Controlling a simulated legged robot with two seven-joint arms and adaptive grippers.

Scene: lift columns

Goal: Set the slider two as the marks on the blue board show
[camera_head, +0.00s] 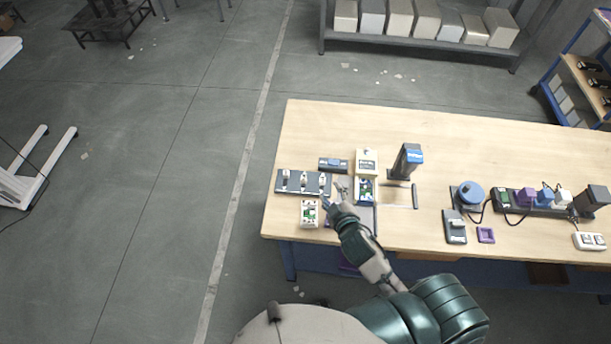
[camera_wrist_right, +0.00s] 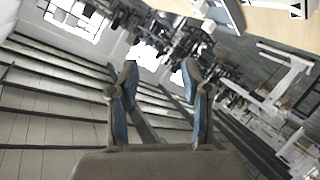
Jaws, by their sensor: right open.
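A dark slider panel (camera_head: 294,189) lies at the left end of the table, with three pale sliders in a row. The middle slider (camera_head: 303,178) looks upright; its exact setting is too small to read. A small dark-blue board (camera_head: 333,165) lies behind the panel's right end; its marks are not readable. My right gripper (camera_head: 335,192) is at the panel's right end, near the right-hand slider (camera_head: 322,181). In the right wrist view its two fingers (camera_wrist_right: 160,66) are apart with nothing between them. My left gripper is not in view.
A pale card-like box (camera_head: 309,213) stands in front of the panel. A cream device (camera_head: 366,162) and a dark stand with a blue top (camera_head: 407,161) are right of my gripper. The wooden table (camera_head: 480,141) is clear at the back.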

